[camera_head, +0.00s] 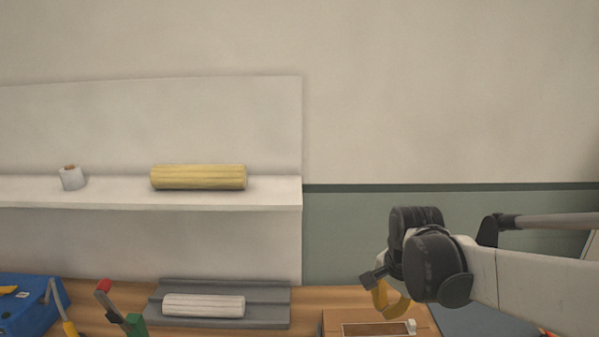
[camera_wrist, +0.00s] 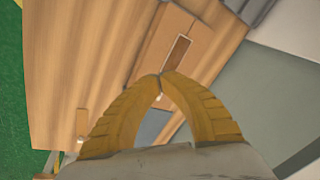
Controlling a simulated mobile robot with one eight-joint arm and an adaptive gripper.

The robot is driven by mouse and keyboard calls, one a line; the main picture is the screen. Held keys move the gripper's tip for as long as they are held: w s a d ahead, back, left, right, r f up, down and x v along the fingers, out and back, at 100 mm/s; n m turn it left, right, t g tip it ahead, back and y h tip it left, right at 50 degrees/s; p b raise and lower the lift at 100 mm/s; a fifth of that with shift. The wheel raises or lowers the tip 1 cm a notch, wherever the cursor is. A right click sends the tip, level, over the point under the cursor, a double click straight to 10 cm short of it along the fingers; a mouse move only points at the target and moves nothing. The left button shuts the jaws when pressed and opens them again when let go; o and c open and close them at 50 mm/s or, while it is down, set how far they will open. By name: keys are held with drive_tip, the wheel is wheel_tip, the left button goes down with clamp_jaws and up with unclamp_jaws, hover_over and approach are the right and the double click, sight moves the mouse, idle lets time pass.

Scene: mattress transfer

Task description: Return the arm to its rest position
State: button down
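My gripper (camera_head: 389,300) hangs at the end of my arm at the right in the head view, above a brown box on the wooden table. In the wrist view its two yellow fingers (camera_wrist: 161,78) curve together and their tips meet, with nothing held between them. A yellow rolled mattress (camera_head: 198,177) lies on the white wall shelf, well to the left of my gripper. A white ridged roll (camera_head: 203,305) lies on a grey tray (camera_head: 268,297) on the table below.
The brown box (camera_head: 345,318) has a dark panel on top; it also shows in the wrist view (camera_wrist: 155,52). A white paper roll (camera_head: 71,178) stands on the shelf (camera_head: 110,194). A blue box (camera_head: 32,302) and clamp-like tools (camera_head: 120,312) are at lower left. The upper wall is clear.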

drive_tip(key=s+f+n+t+b, duration=0.1)
drive_tip(key=s+n+t+b, duration=0.3)
drive_tip(key=s+n, duration=0.6)
drive_tip(key=s, duration=0.6)
drive_tip(key=shift+s+f+n, duration=0.15)
drive_tip(key=shift+s+n, duration=0.15)
